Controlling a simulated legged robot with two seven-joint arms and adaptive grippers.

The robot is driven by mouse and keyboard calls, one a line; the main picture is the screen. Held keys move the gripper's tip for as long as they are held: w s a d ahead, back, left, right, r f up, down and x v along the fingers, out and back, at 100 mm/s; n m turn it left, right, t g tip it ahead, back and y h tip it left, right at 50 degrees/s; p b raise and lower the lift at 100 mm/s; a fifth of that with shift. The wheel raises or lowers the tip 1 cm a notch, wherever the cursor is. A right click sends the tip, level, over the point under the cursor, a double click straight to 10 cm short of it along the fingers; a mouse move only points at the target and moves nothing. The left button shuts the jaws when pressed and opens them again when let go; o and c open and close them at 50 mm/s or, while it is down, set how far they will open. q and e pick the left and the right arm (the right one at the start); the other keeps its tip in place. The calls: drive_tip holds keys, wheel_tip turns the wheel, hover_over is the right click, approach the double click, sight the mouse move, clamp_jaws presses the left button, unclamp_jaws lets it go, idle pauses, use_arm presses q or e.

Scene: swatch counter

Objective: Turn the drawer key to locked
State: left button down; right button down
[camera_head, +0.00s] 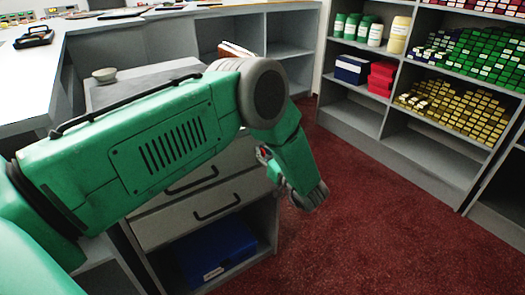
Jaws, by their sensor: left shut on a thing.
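My green left arm crosses in front and hides the upper drawer front. My left gripper (264,156) shows only as a small dark and reddish piece beside the wrist, at the unit's upper right edge. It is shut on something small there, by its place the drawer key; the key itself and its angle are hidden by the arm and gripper. My right gripper is out of view.
A blue box (215,248) lies in the open bay below the drawers. Shelves (430,160) with swatches and jars stand at the right. The red carpet (360,225) between is clear.

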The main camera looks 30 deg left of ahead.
use_arm(q)
drive_tip(key=shift+d+f, duration=0.1)
drive_tip(key=shift+f, duration=0.1)
idle(0.3)
drive_tip(key=c, duration=1.6)
unclamp_jaws()
drive_tip(key=shift+c, duration=0.2)
drive_tip(key=shift+w, duration=0.1)
drive_tip(key=shift+r, duration=0.1)
drive_tip(key=v, duration=1.2)
